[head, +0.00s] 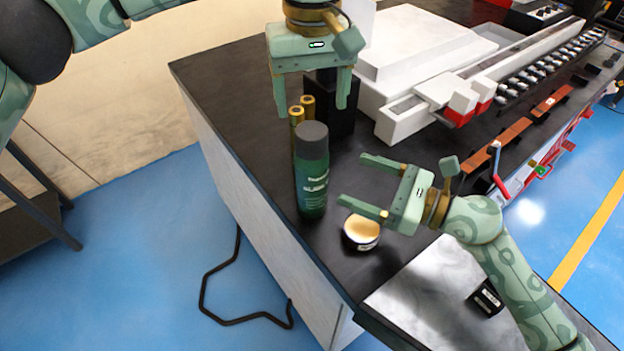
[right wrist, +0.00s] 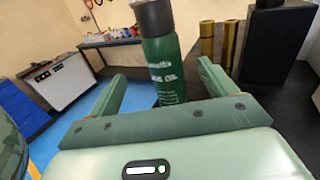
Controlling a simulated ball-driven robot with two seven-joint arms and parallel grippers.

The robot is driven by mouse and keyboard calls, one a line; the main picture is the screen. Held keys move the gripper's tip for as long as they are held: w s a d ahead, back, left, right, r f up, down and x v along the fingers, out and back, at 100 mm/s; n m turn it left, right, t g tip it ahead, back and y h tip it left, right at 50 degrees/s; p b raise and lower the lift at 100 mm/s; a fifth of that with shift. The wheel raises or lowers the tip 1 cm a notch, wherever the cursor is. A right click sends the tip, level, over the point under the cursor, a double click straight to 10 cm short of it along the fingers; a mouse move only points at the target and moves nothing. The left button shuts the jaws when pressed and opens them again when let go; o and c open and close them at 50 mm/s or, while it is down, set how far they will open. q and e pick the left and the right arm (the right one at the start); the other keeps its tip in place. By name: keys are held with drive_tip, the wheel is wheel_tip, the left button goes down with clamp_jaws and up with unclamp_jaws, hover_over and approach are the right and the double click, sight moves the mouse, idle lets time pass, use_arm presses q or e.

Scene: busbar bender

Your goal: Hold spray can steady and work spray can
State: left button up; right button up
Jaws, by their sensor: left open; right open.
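The green spray can (head: 311,178) with a dark grey cap stands upright near the left edge of the black table. It also shows in the right wrist view (right wrist: 163,62), ahead of and between the fingers. My left gripper (head: 312,104) is open and empty, pointing down behind and above the can. My right gripper (head: 350,181) is open and empty, to the right of the can, its fingers pointing left toward it. The can appears beyond the right fingertips, apart from them.
A round tin (head: 361,232) with a tan top stands just below my right gripper. Brass cylinders (head: 297,115) and a black block (head: 334,108) stand behind the can. A white machine (head: 420,55) fills the back right. The table's left edge is close to the can.

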sight(303, 158)
use_arm(q)
drive_tip(key=shift+w+f, duration=0.1)
drive_tip(key=shift+w, duration=0.05)
use_arm(e)
drive_tip(key=x, duration=1.1)
drive_tip(key=shift+w, duration=0.15)
use_arm(q)
drive_tip(key=shift+w, duration=0.15)
use_arm(e)
drive_tip(key=shift+w+a+f, duration=0.1)
drive_tip(key=shift+w+a, duration=0.3)
drive_tip(key=shift+a, duration=0.15)
drive_tip(key=shift+s, duration=0.1)
